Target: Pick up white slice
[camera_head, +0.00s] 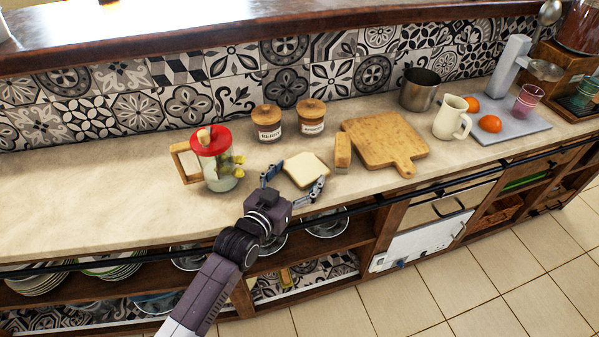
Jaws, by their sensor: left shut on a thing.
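The white slice (306,169) is a square of white bread with a thin brown crust, on or just above the counter in the middle of the head view. My left gripper (294,182) reaches up from the lower left and is shut on the white slice, with one finger at its left edge and the other at its lower right edge. Whether the slice touches the counter cannot be told. My right gripper is not in view.
A red-lidded jug (214,143) stands left of the slice. Two lidded jars (268,133) stand behind it. A brown loaf piece (343,151) and a cutting board (384,137) lie to the right, with a pot (418,97) and cream pitcher (450,118) beyond. The counter's far left is clear.

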